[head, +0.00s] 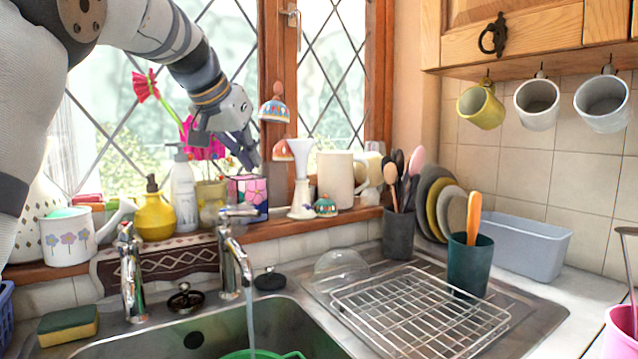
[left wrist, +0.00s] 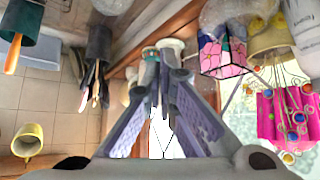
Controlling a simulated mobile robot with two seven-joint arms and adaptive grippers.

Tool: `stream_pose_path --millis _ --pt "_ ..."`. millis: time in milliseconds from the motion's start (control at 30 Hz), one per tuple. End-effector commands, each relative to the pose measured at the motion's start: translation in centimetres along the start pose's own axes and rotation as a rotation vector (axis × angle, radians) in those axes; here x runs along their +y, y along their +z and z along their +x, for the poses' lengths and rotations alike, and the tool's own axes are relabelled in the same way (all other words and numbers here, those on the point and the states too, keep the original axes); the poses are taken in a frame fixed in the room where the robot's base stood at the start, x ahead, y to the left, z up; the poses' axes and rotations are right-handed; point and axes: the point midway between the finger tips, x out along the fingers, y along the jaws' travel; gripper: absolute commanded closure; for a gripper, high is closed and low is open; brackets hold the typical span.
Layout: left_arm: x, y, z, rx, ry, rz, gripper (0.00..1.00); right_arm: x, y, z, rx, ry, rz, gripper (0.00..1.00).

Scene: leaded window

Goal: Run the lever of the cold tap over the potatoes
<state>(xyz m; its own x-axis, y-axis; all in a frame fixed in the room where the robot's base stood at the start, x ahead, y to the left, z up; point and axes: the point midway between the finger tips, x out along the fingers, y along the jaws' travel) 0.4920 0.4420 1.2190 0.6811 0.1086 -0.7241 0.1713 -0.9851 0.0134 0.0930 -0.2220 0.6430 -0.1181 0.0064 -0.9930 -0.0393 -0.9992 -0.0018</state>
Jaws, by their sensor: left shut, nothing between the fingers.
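Two chrome taps stand behind the sink (head: 300,318): a left tap (head: 131,285) and a right tap (head: 231,262). The right tap has a lever (head: 240,211) on top, and a thin stream of water (head: 250,320) falls from its spout. I cannot tell which is cold by any marking. A green rim (head: 262,355) shows below the stream at the bottom edge; no potatoes are visible. My left gripper (head: 250,158) is shut and empty, in the air by the window, above the right tap. Its fingers (left wrist: 166,80) also show in the left wrist view. My right gripper is out of view.
On the sill near my gripper stand a mosaic cube pot (head: 248,196), pink flowers (head: 203,138), a yellow bottle (head: 154,215) and a white funnel-shaped thing (head: 301,180). A wire rack (head: 420,312) and utensil pots lie right. Mugs (head: 537,103) hang upper right.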

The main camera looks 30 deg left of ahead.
Motion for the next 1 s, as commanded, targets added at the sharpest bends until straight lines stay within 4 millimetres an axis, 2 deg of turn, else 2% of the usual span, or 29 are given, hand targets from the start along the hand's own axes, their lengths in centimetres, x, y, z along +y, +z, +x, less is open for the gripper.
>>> stream_pose_path --millis 67,167,533,567,600,700,1000 --pt "-0.5 0.4 0.5 -0.016 -0.013 0.015 1.00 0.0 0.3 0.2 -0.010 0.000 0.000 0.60" --pt "-0.4 0.6 2.6 -0.025 -0.012 0.015 1.00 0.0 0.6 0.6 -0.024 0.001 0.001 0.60" --pt "-0.5 0.9 11.1 -0.027 -0.012 0.012 1.00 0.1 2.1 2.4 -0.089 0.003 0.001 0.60" --pt "-0.5 1.0 10.7 -0.022 -0.010 0.010 1.00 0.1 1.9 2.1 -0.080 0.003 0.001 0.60" --pt "-0.4 1.4 9.3 -0.011 -0.007 0.007 1.00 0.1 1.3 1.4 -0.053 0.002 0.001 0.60" --pt "-0.5 2.4 8.2 -0.004 -0.007 0.008 1.00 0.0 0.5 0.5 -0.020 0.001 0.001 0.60" --pt "-0.4 3.9 8.2 -0.014 -0.009 0.011 1.00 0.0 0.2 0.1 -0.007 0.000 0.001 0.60"
